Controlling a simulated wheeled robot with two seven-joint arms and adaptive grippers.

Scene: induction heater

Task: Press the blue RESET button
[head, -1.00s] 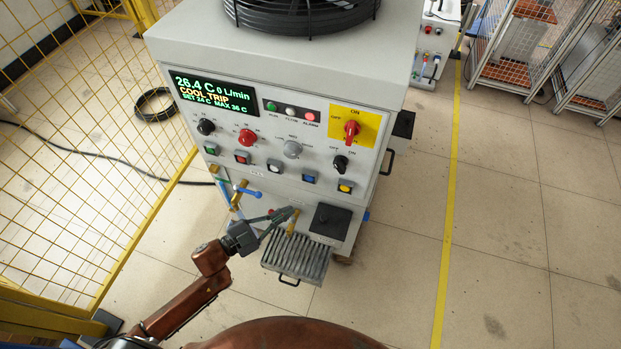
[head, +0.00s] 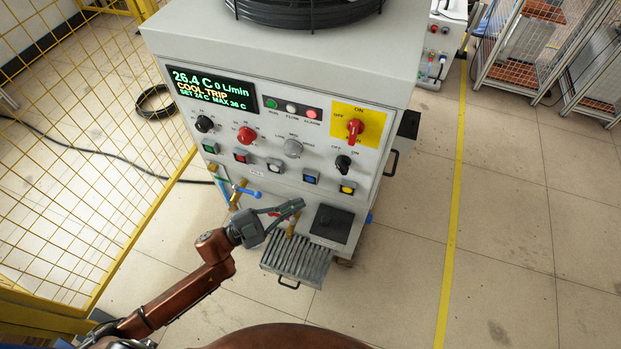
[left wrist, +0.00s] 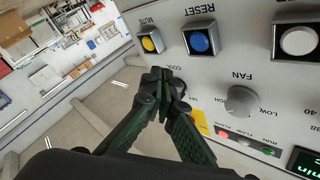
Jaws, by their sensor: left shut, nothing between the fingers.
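The blue RESET button (head: 310,178) sits in the lower button row of the grey machine's front panel, between a white button and a yellow one. In the left wrist view, where the panel is upside down, the RESET button (left wrist: 199,41) is a round blue cap in a square dark frame. My left gripper (head: 297,206) is shut and empty in front of the machine, just below the button in the head view. In the left wrist view its fingertips (left wrist: 158,75) are together, apart from the button, and partly hide a black knob. My right gripper is not in view.
The yellow MUTE button (head: 348,188) is beside RESET, and the white button (head: 275,166) is on its other side. A blue-handled valve (head: 247,192) and a ribbed tray (head: 297,262) stick out below. The display (head: 212,88) reads COOL TRIP. A yellow mesh fence (head: 70,180) stands left.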

